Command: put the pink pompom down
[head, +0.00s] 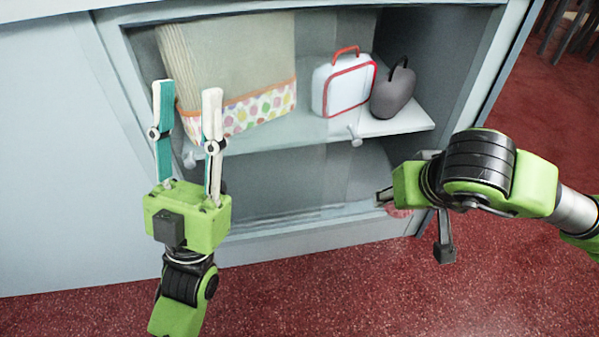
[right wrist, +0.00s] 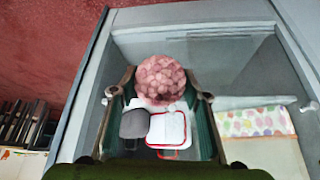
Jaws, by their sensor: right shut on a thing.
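The pink pompom (right wrist: 160,79) is a round, bumpy ball between the fingers of my right gripper (right wrist: 160,88) in the right wrist view. The gripper is shut on it. In the head view only a small part of the pompom (head: 398,212) shows below my right gripper (head: 384,197), near the cabinet's lower right front; my arm hides the rest. I cannot tell whether the pompom touches anything below. My left gripper (head: 187,92) is open and empty, fingers pointing up in front of the cabinet's left part.
The open cabinet has a shelf (head: 395,124) bearing a dotted cloth bag (head: 230,70), a white case with red trim (head: 342,86) and a dark grey bag (head: 393,95). Small knobs (head: 355,136) stick out in front. The lower compartment looks empty. Red floor (head: 300,290) lies in front.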

